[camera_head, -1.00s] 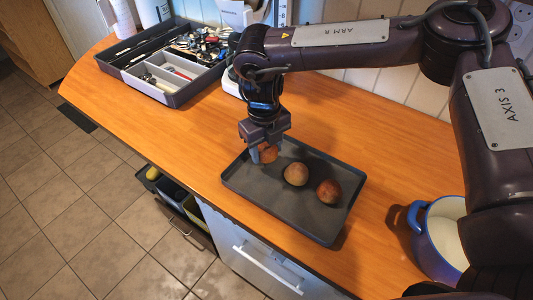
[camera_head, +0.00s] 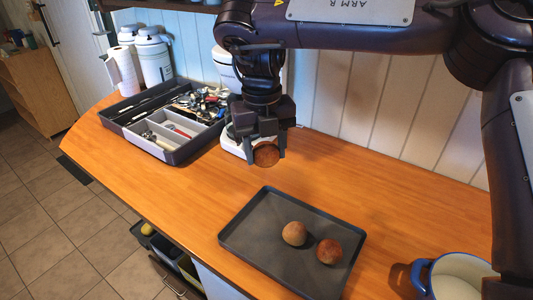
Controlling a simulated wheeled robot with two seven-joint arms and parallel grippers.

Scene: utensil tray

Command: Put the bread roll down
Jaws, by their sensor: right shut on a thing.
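A brown bread roll (camera_head: 266,155) is held between the fingers of my right gripper (camera_head: 263,150), in the air above the counter and beyond the far edge of the dark tray. Two more round rolls, a paler one (camera_head: 294,233) and a redder one (camera_head: 329,251), lie on the dark tray (camera_head: 258,240). My right gripper is shut on the held roll and points down. My left gripper is not in the view.
A grey utensil tray (camera_head: 172,155) with several utensils stands at the back left, near white canisters (camera_head: 153,58). A white appliance (camera_head: 235,140) is behind my gripper. A blue pot (camera_head: 455,278) stands at the lower right. The wooden counter (camera_head: 190,190) is clear left of the dark tray.

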